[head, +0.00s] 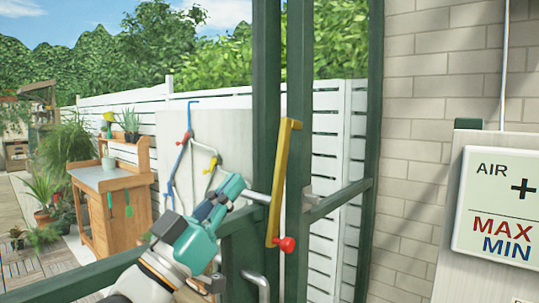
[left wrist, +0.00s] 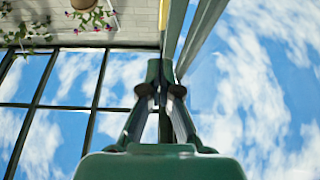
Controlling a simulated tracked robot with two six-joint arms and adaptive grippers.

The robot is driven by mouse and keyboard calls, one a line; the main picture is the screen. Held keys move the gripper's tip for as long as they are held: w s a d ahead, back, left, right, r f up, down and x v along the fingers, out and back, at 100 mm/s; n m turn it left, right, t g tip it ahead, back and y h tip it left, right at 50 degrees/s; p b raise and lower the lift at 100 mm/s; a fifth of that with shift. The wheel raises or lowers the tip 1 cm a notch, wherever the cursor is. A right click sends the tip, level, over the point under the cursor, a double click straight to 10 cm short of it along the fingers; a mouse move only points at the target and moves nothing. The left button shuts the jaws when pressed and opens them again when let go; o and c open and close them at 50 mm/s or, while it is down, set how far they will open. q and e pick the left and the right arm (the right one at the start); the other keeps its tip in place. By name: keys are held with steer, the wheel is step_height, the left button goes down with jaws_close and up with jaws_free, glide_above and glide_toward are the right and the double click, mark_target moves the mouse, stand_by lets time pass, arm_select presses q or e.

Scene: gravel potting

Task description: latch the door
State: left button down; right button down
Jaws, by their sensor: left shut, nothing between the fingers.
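The latch looks like a yellow bar (head: 281,185) standing nearly upright, slightly tilted, on the green door frame (head: 267,70). A red knob (head: 285,244) is at its lower end. My left gripper (head: 236,186) is shut and empty, just left of the bar. A short grey rod (head: 257,197) shows between the gripper and the bar; I cannot tell whether the gripper touches it. In the left wrist view my shut fingers (left wrist: 161,75) point at green posts (left wrist: 198,35), with a strip of yellow (left wrist: 163,14) beyond. My right gripper is not in view.
A grey handle (head: 259,284) sits lower on the frame. A brick wall (head: 425,100) and an AIR sign (head: 500,205) stand at the right. A wooden potting bench (head: 115,205), plants and a white fence (head: 110,124) are behind at the left.

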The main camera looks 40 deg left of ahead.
mark_target(282, 148)
arm_select(q)
steer(key=p+x, duration=0.1)
steer(key=x, duration=0.2)
steer(key=f+p+x, duration=0.1)
steer(key=x, duration=0.2)
steer(key=w+p+x, duration=0.1)
steer(key=x, duration=0.1)
steer(key=shift+w+f+p, duration=0.1)
steer(key=shift+w+p, duration=0.25)
steer(key=shift+w, duration=0.05)
steer(key=shift+w+d+f, duration=0.1)
steer(key=shift+w+f, duration=0.1)
steer(key=shift+w, duration=0.3)
steer(key=shift+w+d, duration=0.1)
